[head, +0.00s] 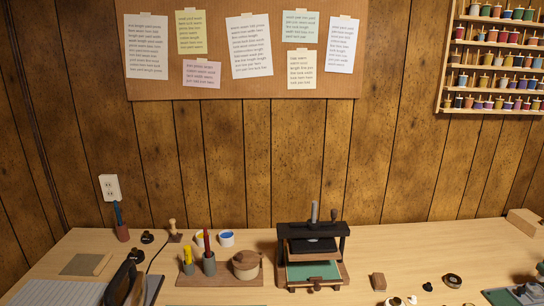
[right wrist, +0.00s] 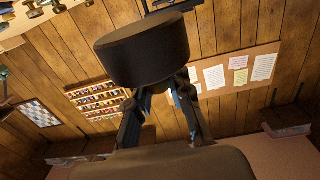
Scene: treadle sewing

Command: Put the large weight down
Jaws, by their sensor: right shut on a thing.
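The large weight, a thick dark cylinder (right wrist: 145,48), fills the upper middle of the right wrist view. My right gripper (right wrist: 162,98) is shut on it, with a dark finger on either side of its lower part. The weight appears held up in the air, with wall and shelves behind it. Neither the weight nor my right gripper shows in the head view. My left gripper is not in view.
A light wooden table (head: 375,245) holds a dark press (head: 313,250) at its middle, a wooden tray (head: 220,282) with cups to its left, and a dark iron-like object (head: 120,283) at front left. Small items lie at front right. The back right of the table is fairly clear.

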